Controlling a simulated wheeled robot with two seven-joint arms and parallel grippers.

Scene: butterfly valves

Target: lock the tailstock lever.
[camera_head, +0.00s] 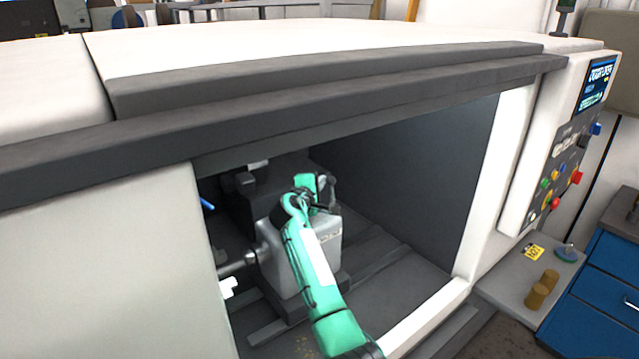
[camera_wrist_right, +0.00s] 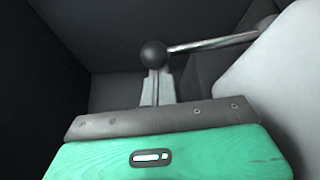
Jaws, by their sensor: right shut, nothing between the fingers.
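The tailstock (camera_head: 318,258) is a pale grey block inside the open lathe bay in the head view. In the right wrist view its lever (camera_wrist_right: 215,43) is a metal rod ending in a black ball knob (camera_wrist_right: 154,54). My right gripper (camera_head: 328,194) is over the top of the tailstock. In the wrist view, the fingers of my right gripper (camera_wrist_right: 157,80) are together and empty, with the knob right at their tips. I cannot tell whether they touch it. The lever is not clear in the head view, where my arm covers part of the tailstock. My left gripper is out of view.
The lathe's white door (camera_head: 110,270) stands left of the opening, and its dark top rail (camera_head: 330,80) runs above. A control panel (camera_head: 570,150) is on the right. A blue drawer cabinet (camera_head: 600,290) stands at far right. The bay right of the tailstock is free.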

